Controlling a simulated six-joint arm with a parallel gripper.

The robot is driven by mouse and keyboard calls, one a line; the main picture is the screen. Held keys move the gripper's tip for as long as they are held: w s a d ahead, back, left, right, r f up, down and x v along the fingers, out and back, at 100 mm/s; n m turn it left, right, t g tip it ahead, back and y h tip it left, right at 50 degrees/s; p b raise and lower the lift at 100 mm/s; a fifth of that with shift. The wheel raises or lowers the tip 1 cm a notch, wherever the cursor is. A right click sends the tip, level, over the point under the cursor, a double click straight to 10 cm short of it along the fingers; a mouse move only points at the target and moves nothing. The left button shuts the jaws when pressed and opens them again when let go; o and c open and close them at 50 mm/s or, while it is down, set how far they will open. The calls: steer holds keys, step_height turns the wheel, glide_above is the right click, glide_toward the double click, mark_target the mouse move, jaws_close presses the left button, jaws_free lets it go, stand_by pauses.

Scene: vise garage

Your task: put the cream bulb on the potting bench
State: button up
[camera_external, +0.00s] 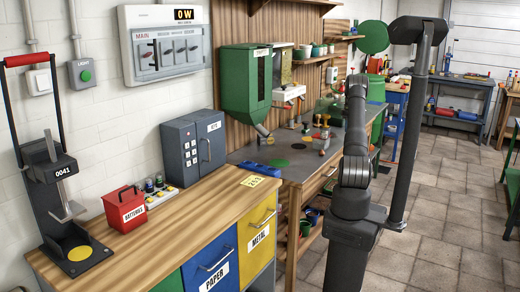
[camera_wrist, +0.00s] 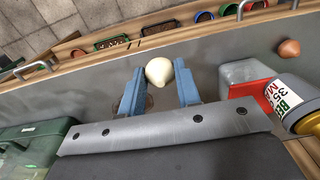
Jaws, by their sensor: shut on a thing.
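The cream bulb (camera_wrist: 159,71) is pale and rounded with a small point. It sits between the blue fingertips of my gripper (camera_wrist: 160,88) in the wrist view, and the fingers are shut on it. Below it is a grey bench top (camera_wrist: 95,83) with a wooden edge. I cannot tell whether the bulb touches that surface. In the external view, a grey-topped wooden bench (camera_external: 243,153) stands along the wall behind my arm. I take it for the potting bench. I cannot make out my gripper or the bulb clearly there.
In the wrist view, a reddish-brown bulb (camera_wrist: 289,49) lies at the right. Pots (camera_wrist: 205,17) show beyond the wooden edge.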

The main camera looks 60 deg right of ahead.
glide_above(336, 143)
steer(key=f, duration=0.4)
steer(key=shift+w+d, duration=0.1)
steer(key=shift+d, duration=0.25)
steer(key=shift+f, duration=2)
steer(key=shift+f, duration=0.1)
steer(key=o, duration=0.9)
steer(key=shift+o, duration=0.2)
step_height(336, 143, up, 12)
